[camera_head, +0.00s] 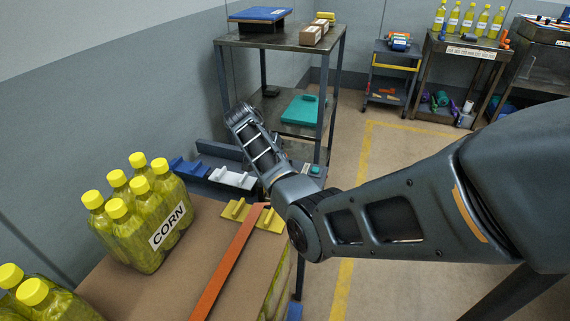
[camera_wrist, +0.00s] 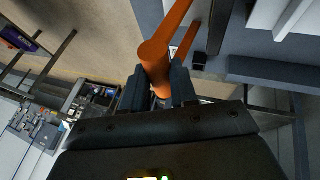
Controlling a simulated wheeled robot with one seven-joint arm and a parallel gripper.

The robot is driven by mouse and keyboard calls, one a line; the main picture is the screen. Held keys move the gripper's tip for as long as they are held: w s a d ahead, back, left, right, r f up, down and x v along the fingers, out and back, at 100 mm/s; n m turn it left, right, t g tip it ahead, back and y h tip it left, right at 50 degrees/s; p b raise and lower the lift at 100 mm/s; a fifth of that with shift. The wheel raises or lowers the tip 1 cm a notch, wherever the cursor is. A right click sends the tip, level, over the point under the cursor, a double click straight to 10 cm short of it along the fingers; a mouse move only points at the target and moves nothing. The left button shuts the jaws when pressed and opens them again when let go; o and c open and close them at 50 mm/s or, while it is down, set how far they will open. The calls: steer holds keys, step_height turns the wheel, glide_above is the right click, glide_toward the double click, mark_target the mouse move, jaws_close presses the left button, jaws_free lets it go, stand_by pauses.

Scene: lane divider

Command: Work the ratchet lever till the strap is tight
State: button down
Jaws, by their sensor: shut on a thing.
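In the wrist view, my gripper (camera_wrist: 158,84) has its two dark fingers on either side of an orange lever (camera_wrist: 155,52) with a rounded end, and is shut on it. The lever's orange arm runs up toward the top edge of that view. In the head view, an orange strap (camera_head: 228,267) lies across the brown top of the load (camera_head: 150,290) and passes over a yellow corner protector (camera_head: 268,220) at its far edge. My arm hides the gripper, the lever and the ratchet there. I cannot tell how tight the strap is.
Yellow bottles labelled CORN (camera_head: 150,225) stand left of the strap on the load. Beyond it are blue and white brackets (camera_head: 228,178) and a metal shelf (camera_head: 283,40). A cart (camera_head: 392,75) and a bench (camera_head: 465,50) stand at the back right. Open floor (camera_head: 395,155) lies between.

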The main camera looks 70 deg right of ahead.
steer(key=shift+w+a+f, duration=0.4)
steer(key=shift+w+f, duration=0.1)
steer(key=shift+f, duration=0.15)
steer(key=c, duration=1.2)
jaws_free()
steer(key=shift+w, duration=0.1)
steer(key=o, duration=0.3)
steer(key=shift+d+r, duration=0.1)
steer(key=shift+r, duration=0.15)
steer(key=shift+r, duration=0.1)
steer(key=shift+v, duration=3.8)
steer(key=shift+c, duration=0.2)
